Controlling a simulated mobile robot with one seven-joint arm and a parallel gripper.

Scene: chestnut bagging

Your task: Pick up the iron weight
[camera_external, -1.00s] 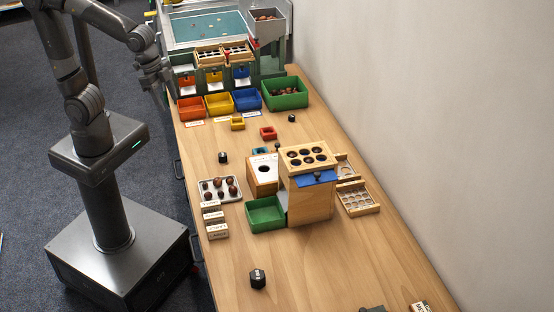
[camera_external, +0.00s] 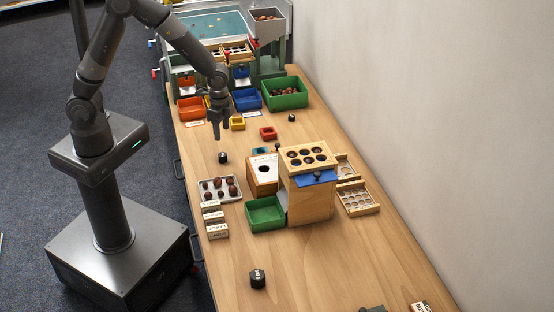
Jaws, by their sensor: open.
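A small dark weight (camera_external: 223,158) stands upright on the table, behind the tray of chestnuts. My gripper (camera_external: 217,134) points down just above and slightly left of it, apart from it, with nothing visible between its fingers. The fingers are small here, so their gap is hard to see. A larger dark weight (camera_external: 258,279) with a pale mark on it stands alone near the front of the table. A smaller dark piece (camera_external: 292,118) stands by the large green bin. I cannot tell from the picture which of these is iron.
The chestnut tray (camera_external: 205,184), label blocks (camera_external: 216,231) and a wooden box with a holed top (camera_external: 311,205) stand mid-table. A green bin (camera_external: 265,226) sits beside the box. The table front is mostly clear.

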